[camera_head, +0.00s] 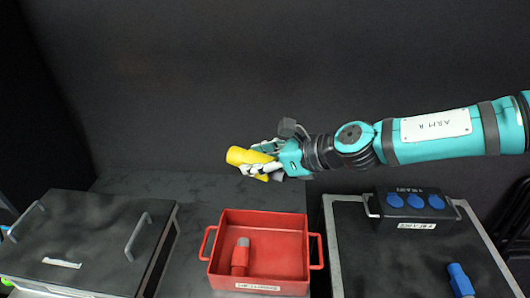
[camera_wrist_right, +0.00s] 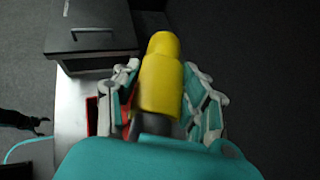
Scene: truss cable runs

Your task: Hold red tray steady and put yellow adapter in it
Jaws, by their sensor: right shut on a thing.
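My right gripper (camera_head: 262,165) is shut on the yellow adapter (camera_head: 240,156) and holds it in the air above and behind the red tray (camera_head: 272,222). In the right wrist view the yellow adapter (camera_wrist_right: 160,80) lies between the two fingers of my right gripper (camera_wrist_right: 160,98), its dark end towards the palm. The red tray stands on the dark surface with a handle on each side. A red connector with a grey end (camera_head: 240,258) lies in it. A small red part of the tray shows beside the fingers in the wrist view.
A dark lidded case (camera_head: 90,235) with grey handles stands left of the tray. A dark case (camera_head: 385,262) stands right, bearing a black box with several blue round sockets (camera_head: 415,203) and a blue connector (camera_head: 460,280). The surface behind the tray is clear.

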